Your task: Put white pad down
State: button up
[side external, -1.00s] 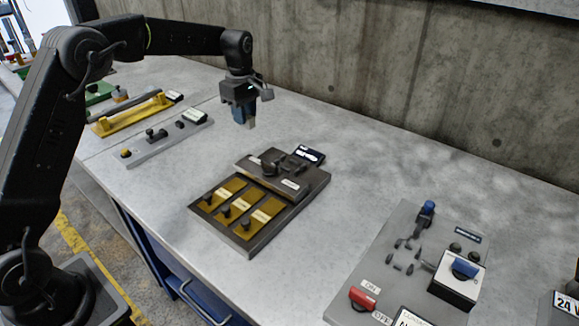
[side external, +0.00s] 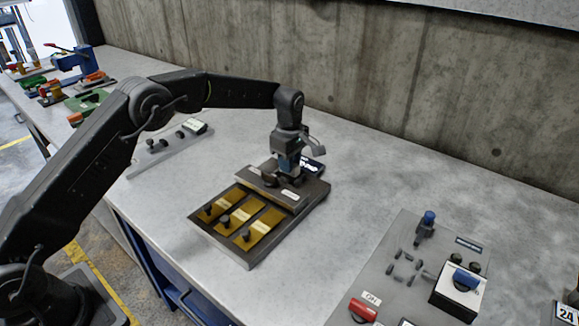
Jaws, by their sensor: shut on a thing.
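My gripper (side external: 284,174) points down over the raised dark plate (side external: 315,190) of the dark panel, among the small dark parts on top of it. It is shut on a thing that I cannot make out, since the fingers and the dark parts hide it. I cannot tell whether it touches the plate. I cannot pick out a white pad; the white patches on the panel look like labels.
Three brass plates (side external: 252,228) with dark knobs lie at the panel's front. A dark box with a label (side external: 312,166) is behind. A grey switch board (side external: 405,290) stands at the right. The bench between is clear. A concrete wall (side external: 400,90) rises behind.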

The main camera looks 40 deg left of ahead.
jog(key=shift+f, duration=0.8)
jog(key=shift+f, duration=0.1)
jog(key=o, duration=0.9)
jog(key=shift+f, duration=0.1)
